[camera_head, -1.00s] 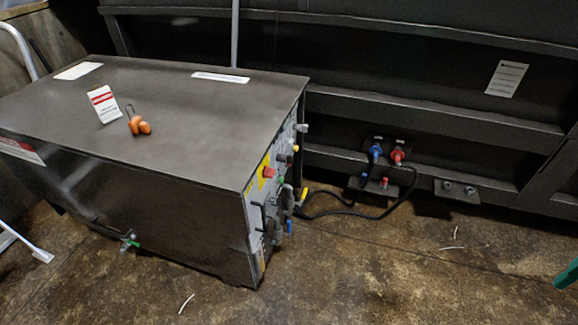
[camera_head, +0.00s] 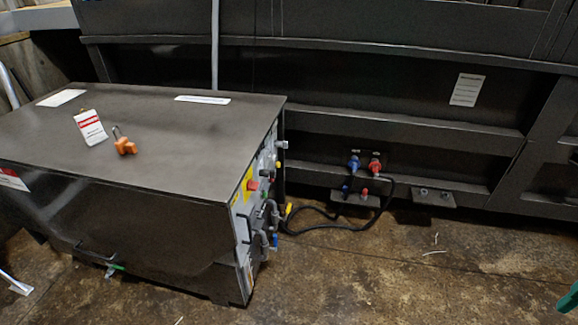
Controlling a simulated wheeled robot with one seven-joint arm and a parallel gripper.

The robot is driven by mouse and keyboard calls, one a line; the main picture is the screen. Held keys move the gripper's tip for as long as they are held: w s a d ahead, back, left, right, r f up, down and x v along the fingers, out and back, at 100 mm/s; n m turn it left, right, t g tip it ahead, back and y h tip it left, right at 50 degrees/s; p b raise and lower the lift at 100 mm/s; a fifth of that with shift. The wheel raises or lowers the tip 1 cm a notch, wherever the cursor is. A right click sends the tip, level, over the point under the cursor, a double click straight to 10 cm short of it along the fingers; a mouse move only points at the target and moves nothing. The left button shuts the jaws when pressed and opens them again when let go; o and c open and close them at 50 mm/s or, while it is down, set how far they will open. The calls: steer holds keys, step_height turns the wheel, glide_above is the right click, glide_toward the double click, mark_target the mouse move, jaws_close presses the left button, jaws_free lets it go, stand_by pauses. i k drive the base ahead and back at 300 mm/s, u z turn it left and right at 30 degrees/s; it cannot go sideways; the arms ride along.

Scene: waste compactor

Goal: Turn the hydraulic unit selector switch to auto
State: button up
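The hydraulic unit (camera_head: 130,160) is a dark metal box on the floor at the left. Its control panel (camera_head: 244,205) is on the right-hand end and shows at a steep angle. A red button (camera_head: 252,184) on a yellow plate, several dark knobs and some hoses or handles crowd this panel. I cannot tell which knob is the selector switch or how it is set. My gripper is not in view.
A red-and-white tag (camera_head: 90,127) and an orange padlock (camera_head: 124,143) lie on the unit's top. Blue and red connectors (camera_head: 364,165) with a black cable (camera_head: 335,222) are at the dark compactor wall (camera_head: 400,125). The floor (camera_head: 400,275) at the right is mostly clear.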

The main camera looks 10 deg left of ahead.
mark_target(263, 172)
steer(key=u, duration=0.1)
steer(key=i, duration=1.05)
steer(key=u, duration=0.55)
